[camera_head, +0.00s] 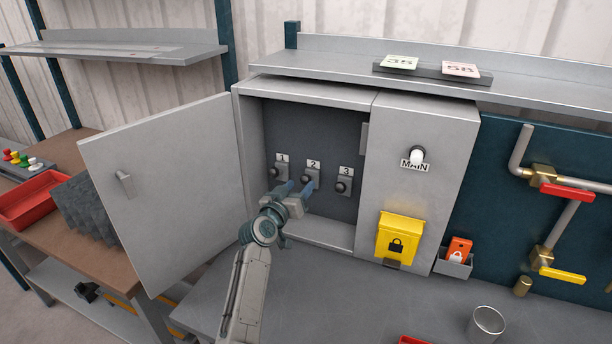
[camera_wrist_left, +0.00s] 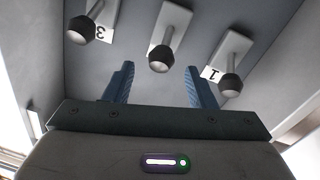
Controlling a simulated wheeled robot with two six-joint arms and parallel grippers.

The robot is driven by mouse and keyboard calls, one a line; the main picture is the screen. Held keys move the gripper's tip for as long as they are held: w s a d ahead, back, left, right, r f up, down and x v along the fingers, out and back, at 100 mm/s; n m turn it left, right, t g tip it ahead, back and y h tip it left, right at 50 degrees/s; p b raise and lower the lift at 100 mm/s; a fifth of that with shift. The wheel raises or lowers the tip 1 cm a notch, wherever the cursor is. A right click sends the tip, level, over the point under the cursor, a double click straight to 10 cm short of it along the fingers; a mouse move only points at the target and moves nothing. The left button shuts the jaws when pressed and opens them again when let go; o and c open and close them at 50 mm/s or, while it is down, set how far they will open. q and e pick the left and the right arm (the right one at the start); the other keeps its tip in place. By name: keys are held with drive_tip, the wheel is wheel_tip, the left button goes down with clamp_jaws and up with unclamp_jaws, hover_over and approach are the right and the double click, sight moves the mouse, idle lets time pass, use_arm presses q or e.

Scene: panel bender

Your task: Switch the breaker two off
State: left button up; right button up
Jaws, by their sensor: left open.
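The grey electrical cabinet (camera_head: 345,226) stands open, with breakers 1, 2 and 3 in a row on its back panel. Breaker two (camera_head: 311,178) is a grey plate with a dark round-ended lever under the label 2. Breaker one (camera_head: 277,173) is left of it and breaker three (camera_head: 343,186) right of it. My left gripper (camera_head: 298,188) is open and empty inside the cabinet, in front of breaker two. In the left wrist view, upside down, the breaker two knob (camera_wrist_left: 158,60) sits between and beyond the blue fingertips (camera_wrist_left: 159,75), with no contact visible. My right gripper is not in view.
The cabinet door (camera_head: 170,190) is swung open to the left. A metal cup (camera_head: 486,325) stands on the bench. A shelf (camera_head: 340,68) runs above.

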sight(303, 183)
use_arm(q)
drive_tip(key=x, duration=0.4)
drive_tip(key=shift+w+f+p, duration=0.1)
drive_tip(key=shift+p, duration=0.2)
drive_tip(key=shift+w+d, duration=0.1)
drive_tip(key=shift+w, duration=0.35)
drive_tip(key=shift+c, duration=0.2)
clamp_jaws()
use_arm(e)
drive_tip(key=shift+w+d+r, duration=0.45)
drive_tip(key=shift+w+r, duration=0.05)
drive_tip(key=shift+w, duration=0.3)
